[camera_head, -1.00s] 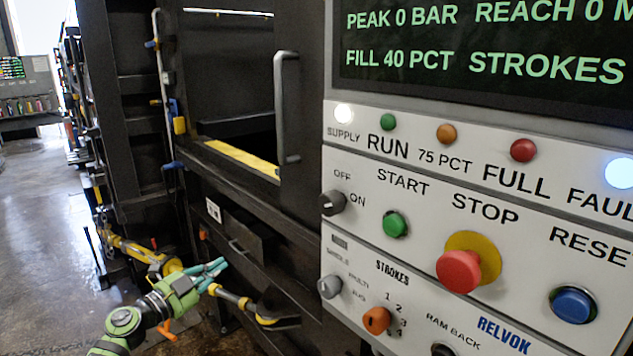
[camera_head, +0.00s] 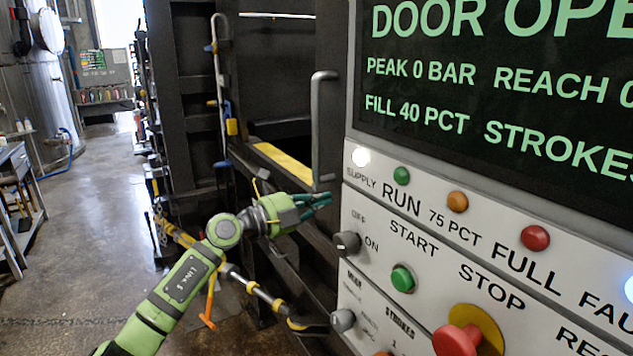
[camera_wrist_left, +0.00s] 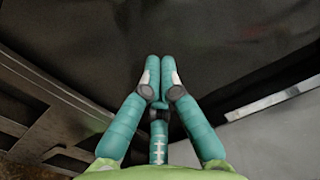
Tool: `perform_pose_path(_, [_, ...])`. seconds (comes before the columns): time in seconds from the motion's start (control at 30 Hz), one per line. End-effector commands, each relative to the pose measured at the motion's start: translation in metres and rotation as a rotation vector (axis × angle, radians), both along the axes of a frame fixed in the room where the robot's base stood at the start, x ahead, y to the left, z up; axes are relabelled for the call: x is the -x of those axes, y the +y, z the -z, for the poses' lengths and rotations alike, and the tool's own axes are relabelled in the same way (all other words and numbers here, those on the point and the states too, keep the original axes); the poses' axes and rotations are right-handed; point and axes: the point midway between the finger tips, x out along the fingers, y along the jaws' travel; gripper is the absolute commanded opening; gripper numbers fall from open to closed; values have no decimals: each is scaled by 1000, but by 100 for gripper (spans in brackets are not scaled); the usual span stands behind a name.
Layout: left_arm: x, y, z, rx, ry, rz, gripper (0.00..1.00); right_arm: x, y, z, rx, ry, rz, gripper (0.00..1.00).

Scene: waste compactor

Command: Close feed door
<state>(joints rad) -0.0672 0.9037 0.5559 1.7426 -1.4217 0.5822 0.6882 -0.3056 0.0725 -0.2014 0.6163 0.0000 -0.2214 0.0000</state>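The feed door (camera_head: 332,50) is a dark panel with a grey vertical bar handle (camera_head: 316,130), just left of the control panel. To its left is the open feed opening with a yellow sill (camera_head: 284,163). My left gripper (camera_head: 328,203) has teal fingers and is just below the handle's lower end in the head view; I cannot tell whether it touches anything. In the left wrist view the fingertips (camera_wrist_left: 158,62) are together with nothing seen between them, facing a dark surface. My right gripper is in neither view.
The control panel (camera_head: 420,215) with knobs and buttons stands close on the right. Its display (camera_head: 500,90) reads "DOOR OPE", cut off by the frame.

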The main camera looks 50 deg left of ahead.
Motion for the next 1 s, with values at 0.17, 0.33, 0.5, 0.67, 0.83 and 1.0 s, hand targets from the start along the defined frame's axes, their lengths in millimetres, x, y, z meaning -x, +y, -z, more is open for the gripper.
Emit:
perform_pose_path(0.17, [-15, 19, -7, 4, -2, -4, 0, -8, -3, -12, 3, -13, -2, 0])
perform_pose_path(0.33, [-20, 31, -8, 1, 0, -2, 0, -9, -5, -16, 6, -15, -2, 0])
perform_pose_path(0.5, [-22, 35, -8, 0, 0, -1, 0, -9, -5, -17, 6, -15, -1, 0])
perform_pose_path(0.67, [-22, 35, -7, 0, 1, 0, 0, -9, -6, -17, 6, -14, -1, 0])
perform_pose_path(0.83, [-22, 35, -7, 0, 0, 0, 0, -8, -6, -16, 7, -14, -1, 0])
perform_pose_path(1.0, [-24, 43, -5, -1, 0, -1, 0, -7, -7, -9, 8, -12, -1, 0])
